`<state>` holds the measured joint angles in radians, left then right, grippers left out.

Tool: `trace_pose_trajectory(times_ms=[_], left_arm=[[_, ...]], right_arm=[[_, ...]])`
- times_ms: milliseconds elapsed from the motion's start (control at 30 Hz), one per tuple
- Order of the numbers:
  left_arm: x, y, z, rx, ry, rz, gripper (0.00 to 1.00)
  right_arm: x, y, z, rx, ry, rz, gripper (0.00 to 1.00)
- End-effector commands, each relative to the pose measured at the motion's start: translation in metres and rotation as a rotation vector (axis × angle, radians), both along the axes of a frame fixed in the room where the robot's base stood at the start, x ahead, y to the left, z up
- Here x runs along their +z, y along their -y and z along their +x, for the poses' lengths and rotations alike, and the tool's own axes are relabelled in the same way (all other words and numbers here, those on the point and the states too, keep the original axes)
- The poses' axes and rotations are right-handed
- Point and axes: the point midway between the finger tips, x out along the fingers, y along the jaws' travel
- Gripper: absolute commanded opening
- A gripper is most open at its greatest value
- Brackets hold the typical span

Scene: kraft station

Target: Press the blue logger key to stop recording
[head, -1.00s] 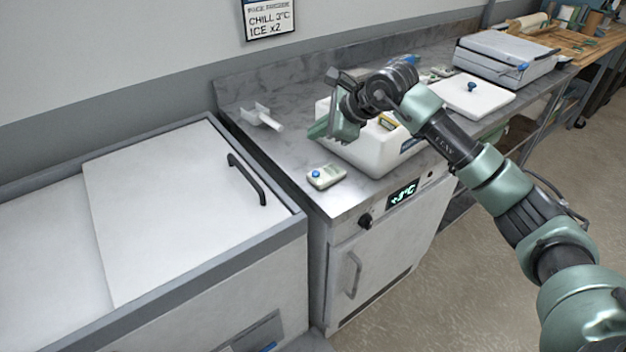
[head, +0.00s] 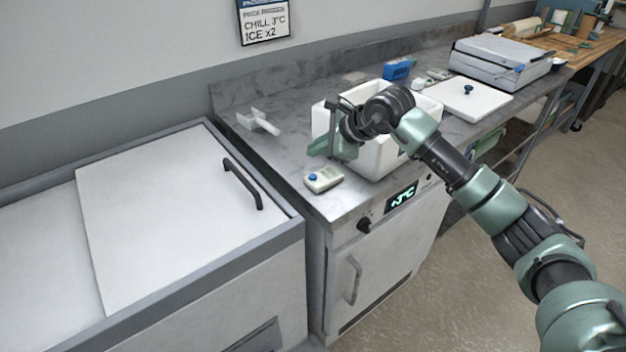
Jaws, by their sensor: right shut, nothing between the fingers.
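The logger (head: 326,182) is a small pale box lying on the steel counter near its front left corner. Its round blue key (head: 313,176) sits on top at the left end. My right gripper (head: 318,149) is shut and empty, with its green fingers above and behind the logger in the picture. It is apart from the blue key. My left gripper is not in view.
A white open box (head: 376,158) stands right of the logger, partly behind my right arm. A white scoop (head: 258,122) lies at the back left. A white lid (head: 470,97) and a blue pack (head: 397,69) are farther right. A chest freezer (head: 150,215) stands left.

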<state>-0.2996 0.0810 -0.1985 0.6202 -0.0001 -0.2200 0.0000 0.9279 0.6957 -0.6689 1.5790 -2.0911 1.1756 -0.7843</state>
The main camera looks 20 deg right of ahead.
Motion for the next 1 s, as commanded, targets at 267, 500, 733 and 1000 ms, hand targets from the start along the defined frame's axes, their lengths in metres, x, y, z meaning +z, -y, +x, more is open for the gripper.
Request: trace_pose_trajectory(times_ms=[267, 500, 733, 1000], left_arm=[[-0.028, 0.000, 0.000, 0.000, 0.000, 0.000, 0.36], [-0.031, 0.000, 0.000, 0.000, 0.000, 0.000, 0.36], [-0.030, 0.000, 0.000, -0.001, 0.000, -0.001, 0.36], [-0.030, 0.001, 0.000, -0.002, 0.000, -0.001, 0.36]], right_arm=[[-0.040, 0.000, 0.000, 0.000, 0.001, -0.001, 0.00], [-0.044, 0.000, 0.000, 0.001, 0.000, -0.001, 0.00], [-0.044, 0.000, 0.000, 0.001, 0.000, -0.001, 0.00], [-0.044, 0.000, 0.000, 0.000, 0.001, -0.001, 0.00]])
